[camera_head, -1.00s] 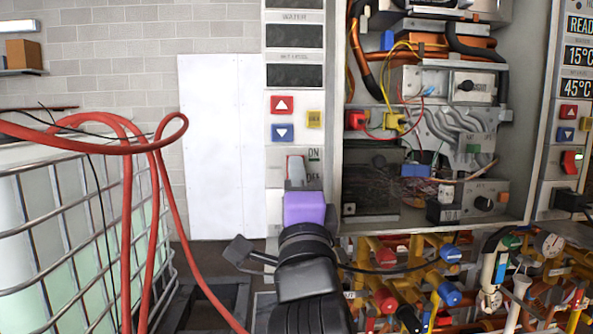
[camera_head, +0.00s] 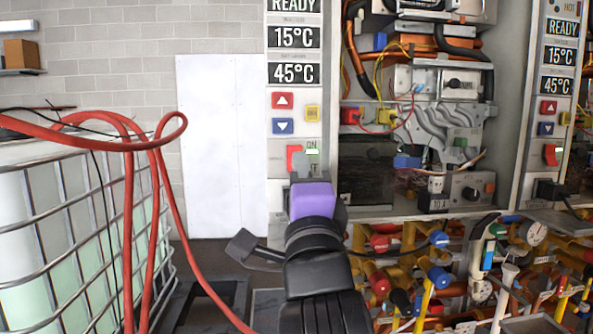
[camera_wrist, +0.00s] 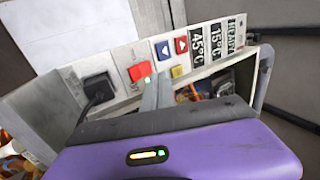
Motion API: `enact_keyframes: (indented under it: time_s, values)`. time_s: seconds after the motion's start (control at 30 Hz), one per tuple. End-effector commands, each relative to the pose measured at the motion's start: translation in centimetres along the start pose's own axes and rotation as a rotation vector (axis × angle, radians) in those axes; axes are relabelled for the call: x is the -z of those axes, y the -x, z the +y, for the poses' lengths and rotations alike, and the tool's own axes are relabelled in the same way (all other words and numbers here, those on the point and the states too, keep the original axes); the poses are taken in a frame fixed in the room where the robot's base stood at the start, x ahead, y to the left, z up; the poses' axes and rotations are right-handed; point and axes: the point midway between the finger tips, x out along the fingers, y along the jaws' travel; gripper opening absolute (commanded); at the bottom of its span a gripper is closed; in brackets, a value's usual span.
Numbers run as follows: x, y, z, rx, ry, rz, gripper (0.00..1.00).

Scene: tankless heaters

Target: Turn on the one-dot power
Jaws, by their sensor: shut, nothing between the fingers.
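The red rocker switch (camera_head: 294,157) is on the left heater's control panel, with a green-lit ON mark beside it. The switch also shows in the wrist view (camera_wrist: 139,72). The left panel's displays (camera_head: 293,73) are lit and read READY, 15°C and 45°C. My gripper (camera_wrist: 158,90) is shut and empty, its grey fingers just beside the switch; I cannot tell if they touch it. In the head view my purple gripper body stands just below the switch and hides the lower panel. No dot mark is clear enough to read.
Red up, blue down and yellow buttons (camera_head: 312,114) sit above the switch. A black plug (camera_wrist: 98,88) is in the same panel. Right of it are an open heater cabinet (camera_head: 430,120) and pipes with valves. A red hose (camera_head: 127,220) and caged tank (camera_head: 60,240) stand left.

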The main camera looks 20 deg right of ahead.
Motion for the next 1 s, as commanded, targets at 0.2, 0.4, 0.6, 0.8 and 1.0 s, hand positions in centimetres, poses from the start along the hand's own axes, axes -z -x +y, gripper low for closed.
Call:
enact_keyframes:
  time_s: [0.2, 0.4, 0.6, 0.8, 1.0]
  values:
    - [-0.2, 3.1, -1.4, 0.004, -0.002, -0.004, 0.0]
    - [-0.2, 5.8, -2.7, 0.004, -0.002, -0.004, 0.0]
    - [-0.1, 6.9, -3.3, 0.002, 0.0, -0.002, 0.0]
    - [-0.1, 7.0, -3.4, 0.002, 0.0, -0.002, 0.0]
    - [-0.1, 7.0, -3.4, 0.002, 0.0, -0.002, 0.0]
